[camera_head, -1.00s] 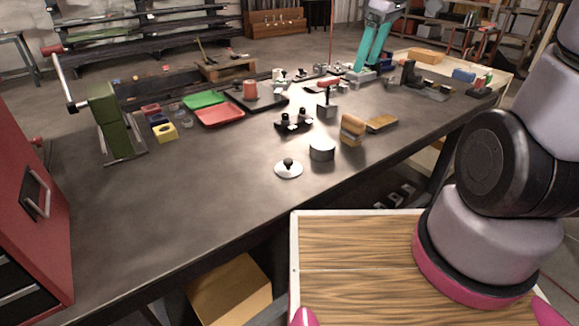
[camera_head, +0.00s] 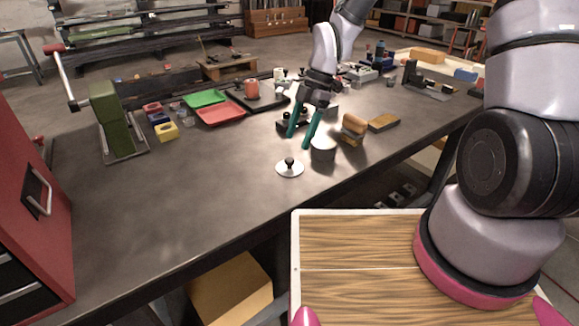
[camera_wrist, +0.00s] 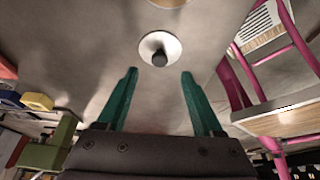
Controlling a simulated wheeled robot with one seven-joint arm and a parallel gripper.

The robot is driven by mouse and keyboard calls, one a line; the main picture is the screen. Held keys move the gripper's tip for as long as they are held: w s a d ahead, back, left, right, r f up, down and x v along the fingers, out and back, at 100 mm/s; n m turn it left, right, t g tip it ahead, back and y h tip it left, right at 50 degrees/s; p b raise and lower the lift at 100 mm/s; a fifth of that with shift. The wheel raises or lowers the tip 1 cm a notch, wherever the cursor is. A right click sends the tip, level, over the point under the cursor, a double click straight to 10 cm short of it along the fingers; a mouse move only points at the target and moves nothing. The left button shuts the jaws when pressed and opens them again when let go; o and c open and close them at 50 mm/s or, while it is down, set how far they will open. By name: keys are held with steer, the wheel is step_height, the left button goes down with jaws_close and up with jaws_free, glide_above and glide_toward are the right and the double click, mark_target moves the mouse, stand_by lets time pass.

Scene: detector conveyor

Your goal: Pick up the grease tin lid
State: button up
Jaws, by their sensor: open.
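The grease tin lid (camera_head: 290,169) is a pale round disc with a dark knob on top. It lies on the dark workbench near its front edge. It also shows in the wrist view (camera_wrist: 160,50), ahead of and between my fingertips. My gripper (camera_head: 299,141) has two teal fingers, spread apart and empty, above the bench and just behind the lid in the head view. In the wrist view my gripper (camera_wrist: 158,76) does not touch the lid. A grey round tin (camera_head: 323,151) stands just right of the fingers, partly behind one of them.
A wooden-backed brush (camera_head: 353,128) and a flat tan block (camera_head: 384,123) lie right of the tin. Red (camera_head: 221,114) and green (camera_head: 204,99) trays, a yellow bin (camera_head: 167,131) and a green press (camera_head: 110,120) stand left. The bench's front left is clear.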

mark_target(290, 159)
steer(key=x, duration=0.6)
steer(key=shift+a+f, duration=0.1)
steer(key=shift+f, duration=0.1)
jaws_close()
